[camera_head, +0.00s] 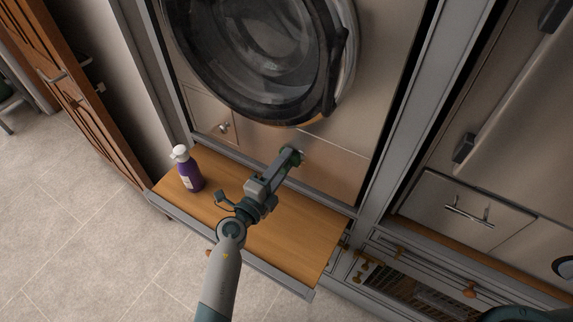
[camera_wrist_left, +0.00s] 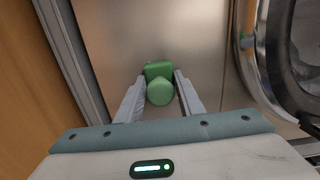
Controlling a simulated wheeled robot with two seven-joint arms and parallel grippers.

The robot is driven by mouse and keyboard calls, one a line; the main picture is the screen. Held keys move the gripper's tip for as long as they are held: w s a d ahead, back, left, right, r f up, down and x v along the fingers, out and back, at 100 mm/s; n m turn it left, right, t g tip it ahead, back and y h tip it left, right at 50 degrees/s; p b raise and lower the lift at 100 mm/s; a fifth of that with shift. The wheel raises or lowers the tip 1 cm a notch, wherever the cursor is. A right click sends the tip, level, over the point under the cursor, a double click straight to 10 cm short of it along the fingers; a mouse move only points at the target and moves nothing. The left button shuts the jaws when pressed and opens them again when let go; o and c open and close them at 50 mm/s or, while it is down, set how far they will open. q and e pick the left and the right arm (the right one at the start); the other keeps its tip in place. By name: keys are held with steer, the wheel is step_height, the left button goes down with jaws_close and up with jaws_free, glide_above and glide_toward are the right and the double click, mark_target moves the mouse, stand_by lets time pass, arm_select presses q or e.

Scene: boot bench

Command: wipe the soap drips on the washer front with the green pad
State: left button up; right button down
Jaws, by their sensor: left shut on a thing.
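The washer (camera_head: 335,155) has a pale metallic front below its round dark door (camera_head: 262,50). My left gripper (camera_head: 294,157) is at the lower part of this front, below the door. In the left wrist view the gripper (camera_wrist_left: 160,88) is shut on the round knob of the green pad (camera_wrist_left: 158,70). The pad's flat square face is turned towards the washer front (camera_wrist_left: 150,30). It is at or very close to the panel; I cannot tell if it touches. I cannot make out any soap drips. My right gripper is out of view.
A purple bottle with a white top (camera_head: 187,168) stands upright on the left of the wooden pull-out shelf (camera_head: 310,235) under the washer. The washer door protrudes above my gripper. An open lower drawer or rack (camera_head: 415,290) is at the right.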

mark_target(279, 146)
arm_select(q)
steer(key=shift+w+a+p, duration=0.15)
steer(key=shift+w+a, duration=0.55)
steer(key=shift+a, duration=0.2)
steer(key=shift+w+a+p, duration=0.15)
steer(key=shift+w+a, duration=0.5)
steer(key=shift+a, duration=0.25)
steer(key=shift+r+p, duration=0.65)
steer(key=shift+p, duration=0.3)
steer(key=shift+s, duration=0.1)
steer(key=shift+d+f, duration=0.1)
steer(key=shift+s+d, duration=0.1)
steer(key=shift+s+d+p, duration=0.25)
steer(key=shift+s+d, duration=0.3)
steer(key=shift+d, duration=0.25)
steer(key=shift+s+d+p, duration=0.25)
steer(key=shift+s+d, duration=0.3)
steer(key=shift+d, duration=0.25)
